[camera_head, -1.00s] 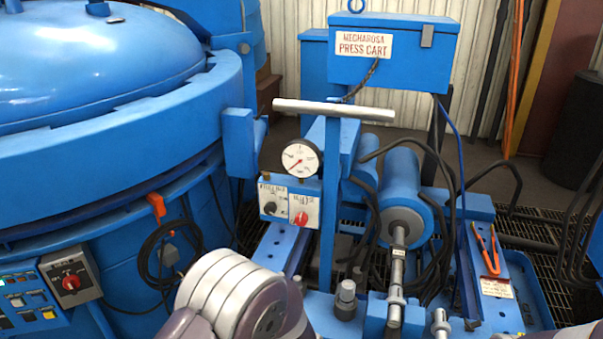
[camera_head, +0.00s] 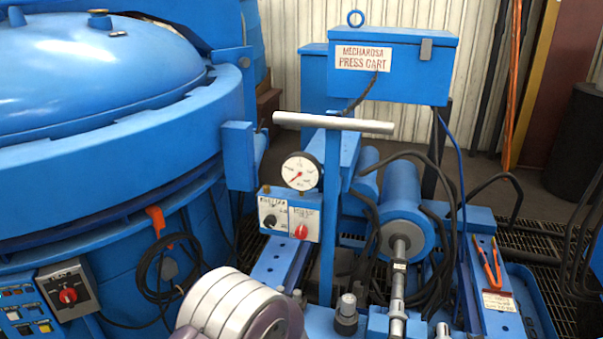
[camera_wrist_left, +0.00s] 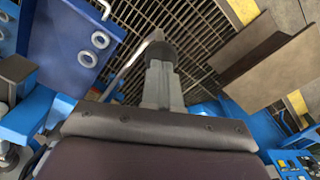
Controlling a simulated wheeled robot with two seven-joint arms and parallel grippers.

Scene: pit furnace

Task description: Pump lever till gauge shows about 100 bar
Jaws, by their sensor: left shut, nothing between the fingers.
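The press cart carries a blue upright lever post (camera_head: 329,200) with a silver T-bar handle (camera_head: 333,122) on top. The round white gauge (camera_head: 300,171) stands left of the post; its red needle points to the lower left, and its numbers are too small to read. My left arm shows at the bottom of the head view, but its gripper is out of that picture. In the left wrist view my left gripper (camera_wrist_left: 161,72) is shut and empty, with a dark rounded end and a curved silver bar beyond it. My right gripper is not in view.
Below the gauge are a black knob (camera_head: 270,220) and a red knob (camera_head: 301,231). A blue cylinder (camera_head: 402,205) and black hoses lie to the right. The large blue furnace (camera_head: 110,170) fills the left.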

